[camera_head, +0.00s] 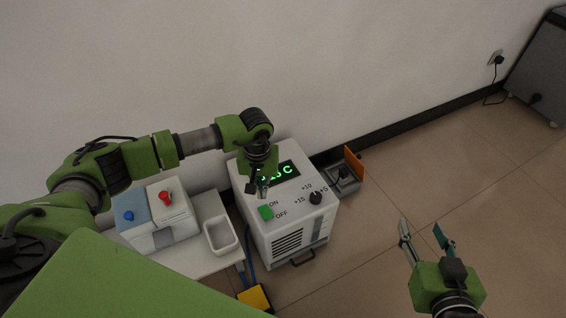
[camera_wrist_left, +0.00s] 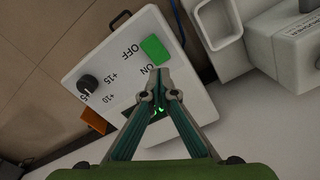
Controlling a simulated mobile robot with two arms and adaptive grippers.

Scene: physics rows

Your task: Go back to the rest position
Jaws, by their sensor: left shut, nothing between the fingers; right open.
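My left gripper (camera_head: 263,190) is shut and empty, over the top panel of a white control box (camera_head: 285,229). In the left wrist view the shut fingertips (camera_wrist_left: 155,75) show in front of the panel near the green switch (camera_wrist_left: 155,49) and the word ON. I cannot tell whether they touch it. In the head view the green switch (camera_head: 266,212) lies just below the gripper. The panel has a black knob (camera_head: 316,198) and a lit green display (camera_head: 287,171), partly hidden by my left arm. My right gripper (camera_head: 424,231) is open and empty above the floor at the lower right.
Left of the box, a white table (camera_head: 203,264) holds a device with a red knob (camera_head: 165,197) and a blue knob (camera_head: 128,216), and a white tray (camera_head: 221,235). An orange-flapped item (camera_head: 354,163) stands by the wall.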

